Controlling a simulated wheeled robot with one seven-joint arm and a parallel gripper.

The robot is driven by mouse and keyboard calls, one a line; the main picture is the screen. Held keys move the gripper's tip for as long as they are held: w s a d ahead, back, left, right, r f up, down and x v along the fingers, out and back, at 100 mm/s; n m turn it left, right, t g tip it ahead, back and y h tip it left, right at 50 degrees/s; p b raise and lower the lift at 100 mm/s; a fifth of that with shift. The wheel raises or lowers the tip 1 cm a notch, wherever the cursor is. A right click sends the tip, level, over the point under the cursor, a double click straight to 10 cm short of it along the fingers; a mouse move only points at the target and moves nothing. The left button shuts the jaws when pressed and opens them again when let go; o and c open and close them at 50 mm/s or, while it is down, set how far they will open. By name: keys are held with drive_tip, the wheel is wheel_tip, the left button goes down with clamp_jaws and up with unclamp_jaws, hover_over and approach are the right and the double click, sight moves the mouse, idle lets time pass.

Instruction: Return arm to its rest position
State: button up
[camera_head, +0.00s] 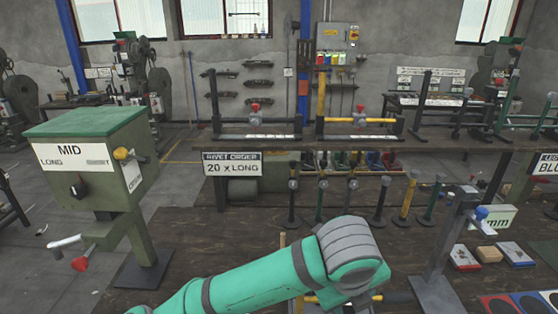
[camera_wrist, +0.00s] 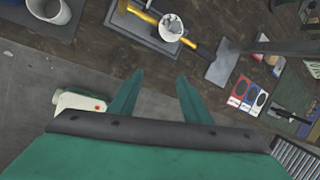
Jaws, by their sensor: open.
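My green arm reaches across the bottom middle of the head view, over the dark wooden bench (camera_head: 190,235). In the wrist view my gripper (camera_wrist: 160,84) has its two green fingers well apart, with nothing between them. Its fingertips point toward the bench edge, with grey floor below. In the head view the fingers are hidden behind the wrist part of the arm.
A green press box marked MID (camera_head: 85,165) stands left of my arm. A grey post stand (camera_head: 440,250) stands to its right, near small boxes (camera_head: 463,257). A yellow-handled hammer (camera_wrist: 150,14) and white cup (camera_wrist: 171,27) lie beyond my fingers. A raised shelf carries a "RIVET ORDER" sign (camera_head: 232,164).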

drive_tip(key=w+d+r+n+t+h, duration=0.1)
drive_tip(key=d+r+n+t+h, duration=0.15)
drive_tip(key=d+n+h, duration=0.4)
drive_tip(key=w+d+r+n+t+h, duration=0.2)
drive_tip(key=d+n+t+h, duration=0.1)
drive_tip(key=d+n+h, duration=0.3)
drive_tip(key=s+a+f+n+t+y, duration=0.45)
drive_tip(key=a+f+n, duration=0.25)
drive_tip(key=f+n, duration=0.25)
drive_tip(key=s+a+f+n+t+y, duration=0.3)
drive_tip(key=a+f+n+y, duration=0.3)
drive_tip(key=a+f+n, duration=0.3)
drive_tip(key=s+a+f+y, duration=0.2)
drive_tip(key=s+a+f, duration=0.2)
drive_tip(key=s, duration=0.8)
drive_tip(key=s+a+f+n+g+y, duration=0.1)
drive_tip(key=s+a+f+y, duration=0.1)
drive_tip(key=s+a, duration=0.5)
drive_tip(key=s+f, duration=0.1)
drive_tip(key=s, duration=0.4)
drive_tip(key=shift+a+f+y, duration=0.4)
